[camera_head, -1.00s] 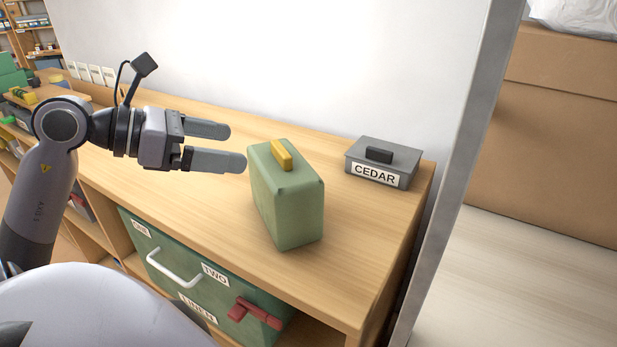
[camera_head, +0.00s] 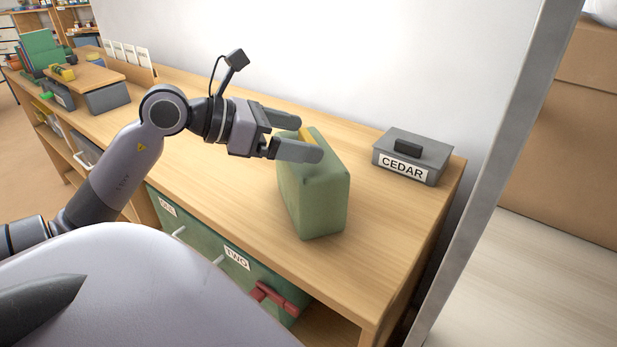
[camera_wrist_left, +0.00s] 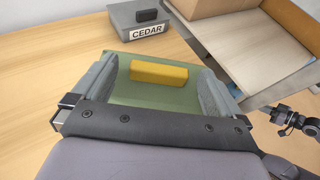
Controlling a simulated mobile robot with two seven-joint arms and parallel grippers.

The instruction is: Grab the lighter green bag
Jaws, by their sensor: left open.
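The lighter green bag (camera_head: 315,205), a boxy green case with a yellow handle (camera_wrist_left: 160,75), stands upright on the wooden bench. My left gripper (camera_head: 310,136) is open at the top of the bag. Its near finger hides most of the handle in the head view. In the left wrist view, its fingers stand apart on either side of the yellow handle, with gaps between, above the bag's green top (camera_wrist_left: 145,99). An arm end, apparently my right gripper (camera_wrist_left: 288,122), shows small at the right of the wrist view; its jaws are unclear.
A grey lidded box labelled CEDAR (camera_head: 407,158) stands right of the bag on the bench (camera_head: 250,205). A wall is behind and a grey post (camera_head: 495,165) at right. Green drawers with handles are below. More boxes (camera_head: 107,97) stand at far left.

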